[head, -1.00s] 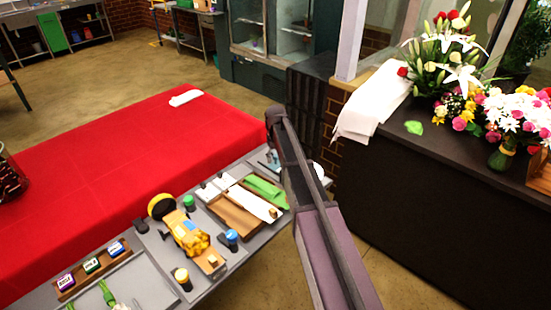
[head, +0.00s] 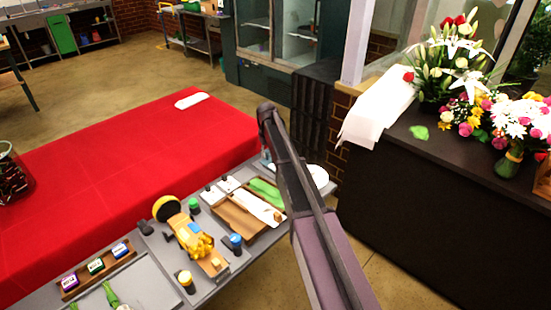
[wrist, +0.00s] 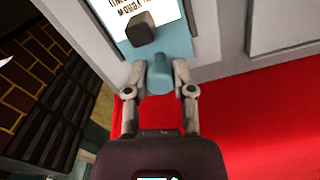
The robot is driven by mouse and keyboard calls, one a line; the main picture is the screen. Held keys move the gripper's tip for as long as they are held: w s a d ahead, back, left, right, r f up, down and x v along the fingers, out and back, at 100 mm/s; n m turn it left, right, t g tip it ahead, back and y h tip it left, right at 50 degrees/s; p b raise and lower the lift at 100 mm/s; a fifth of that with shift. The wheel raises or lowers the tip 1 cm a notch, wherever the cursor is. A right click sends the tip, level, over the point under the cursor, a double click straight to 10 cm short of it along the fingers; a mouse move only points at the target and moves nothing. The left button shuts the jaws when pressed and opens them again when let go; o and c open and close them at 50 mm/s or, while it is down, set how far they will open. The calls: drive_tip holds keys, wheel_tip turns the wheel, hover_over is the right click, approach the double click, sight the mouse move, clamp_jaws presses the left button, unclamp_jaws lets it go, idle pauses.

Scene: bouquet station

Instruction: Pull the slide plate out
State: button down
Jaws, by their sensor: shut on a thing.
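A teal slide plate (wrist: 172,48) shows in the wrist view, with a white lettered card (wrist: 152,14) and a small dark block (wrist: 141,29) on it. Its teal grip tab (wrist: 160,79) sticks out toward me over the table edge. My gripper (wrist: 160,76) has a finger on each side of this tab and is shut on it. In the head view a little of the teal plate (head: 265,157) shows at the far end of the grey worktop, beside my arm. My arm hides the gripper and the tab there.
The grey worktop (head: 155,285) holds a wooden tray (head: 240,222), a yellow tool (head: 190,235), several small capped pots and a wooden label rack (head: 98,270). A red-covered table (head: 120,160) lies beyond. A dark counter (head: 440,210) with bouquets stands right, with floor between.

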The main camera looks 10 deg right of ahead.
drive_tip(key=shift+w+a, duration=0.15)
drive_tip(key=shift+w, duration=0.1)
drive_tip(key=shift+c, duration=2.3)
unclamp_jaws()
drive_tip(key=shift+s, duration=0.1)
